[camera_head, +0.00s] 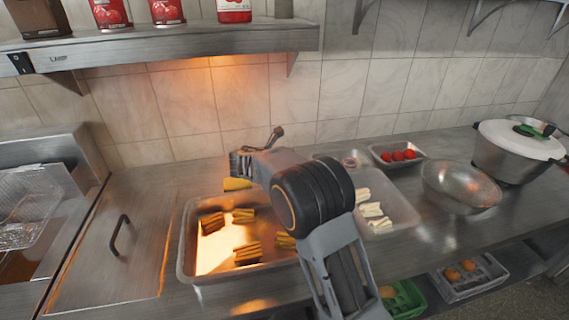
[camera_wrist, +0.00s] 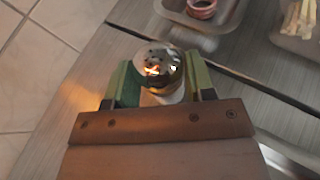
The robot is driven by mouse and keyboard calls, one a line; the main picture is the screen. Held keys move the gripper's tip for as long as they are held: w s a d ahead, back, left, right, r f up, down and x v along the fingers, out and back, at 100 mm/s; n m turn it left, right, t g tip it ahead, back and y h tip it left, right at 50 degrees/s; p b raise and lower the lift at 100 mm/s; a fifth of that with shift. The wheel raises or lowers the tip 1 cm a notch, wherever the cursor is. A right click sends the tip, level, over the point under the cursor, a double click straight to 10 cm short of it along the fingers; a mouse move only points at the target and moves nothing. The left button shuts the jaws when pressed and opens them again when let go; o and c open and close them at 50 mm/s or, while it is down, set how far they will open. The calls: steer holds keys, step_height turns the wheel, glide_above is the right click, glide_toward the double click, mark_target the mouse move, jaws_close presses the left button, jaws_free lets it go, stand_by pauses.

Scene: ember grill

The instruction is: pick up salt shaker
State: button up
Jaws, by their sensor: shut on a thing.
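The salt shaker (camera_wrist: 158,66) shows in the wrist view as a shiny, rounded metal top with a pale body below it. My gripper (camera_wrist: 158,84) has its green-padded fingers on either side of the shaker and is shut on it. In the head view my arm reaches over the counter by the wall, and its wrist hides the shaker and fingertips. I cannot tell whether the shaker touches the counter.
A metal tray (camera_head: 190,270) of grilled pieces lies left of my arm. A container (camera_head: 400,205) of pale sticks, a tray of red tomatoes (camera_head: 398,155), a steel bowl (camera_head: 460,188) and a lidded pot (camera_head: 505,160) stand right. A shelf (camera_head: 190,40) hangs above.

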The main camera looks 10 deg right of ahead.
steer(key=s+a+r, duration=0.8)
steer(key=s+r, duration=0.3)
steer(key=shift+s+r+b, duration=0.25)
steer(key=shift+r+b, duration=0.1)
steer(key=o, duration=0.5)
steer(key=c, duration=0.6)
